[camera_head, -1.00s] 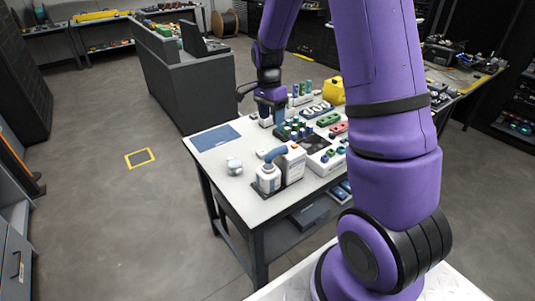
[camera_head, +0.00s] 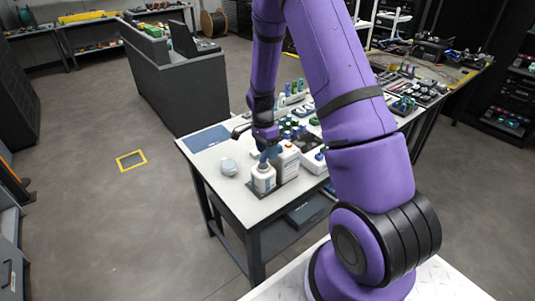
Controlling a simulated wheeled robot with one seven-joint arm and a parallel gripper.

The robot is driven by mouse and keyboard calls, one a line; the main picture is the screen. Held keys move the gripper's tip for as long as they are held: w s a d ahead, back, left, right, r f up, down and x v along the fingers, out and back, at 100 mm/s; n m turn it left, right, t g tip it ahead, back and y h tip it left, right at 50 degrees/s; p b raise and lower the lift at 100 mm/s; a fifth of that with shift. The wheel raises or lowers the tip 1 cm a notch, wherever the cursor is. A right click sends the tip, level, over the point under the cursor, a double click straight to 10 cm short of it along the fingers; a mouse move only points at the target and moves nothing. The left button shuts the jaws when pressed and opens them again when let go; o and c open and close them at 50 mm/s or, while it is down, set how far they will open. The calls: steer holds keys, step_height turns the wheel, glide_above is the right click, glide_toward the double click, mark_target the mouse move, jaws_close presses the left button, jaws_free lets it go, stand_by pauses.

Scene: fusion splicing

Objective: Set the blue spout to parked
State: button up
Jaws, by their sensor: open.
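The blue spout (camera_head: 267,156) sits on top of a white bottle (camera_head: 263,180) near the front of the work table. Whether the fingers touch the spout, and which way the spout points, I cannot tell at this size.
A small white rounded object (camera_head: 228,167) lies left of the bottles. A blue mat (camera_head: 206,138) covers the table's left corner. The grey floor (camera_head: 105,215) to the left is mostly clear.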

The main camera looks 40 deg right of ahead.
steer(key=shift+s+f, duration=0.15)
steer(key=shift+f, duration=0.65)
steer(key=shift+c, duration=0.3)
jaws_close()
steer(key=shift+s+d+n+h, duration=0.15)
steer(key=shift+s+n, duration=0.2)
steer(key=shift+n, duration=0.45)
steer(key=shift+s+a+n+h, duration=0.15)
steer(key=shift+s+n, duration=0.15)
steer(key=shift+n, duration=0.5)
steer(key=shift+d, duration=0.1)
steer(key=shift+o, duration=0.3)
jaws_free()
steer(key=r, duration=0.3)
steer(key=w+r, duration=0.1)
steer(key=r, duration=0.3)
steer(key=w+r, duration=0.1)
steer(key=r, duration=0.2)
steer(key=shift+a+r, duration=0.25)
steer(key=shift+r, duration=0.05)
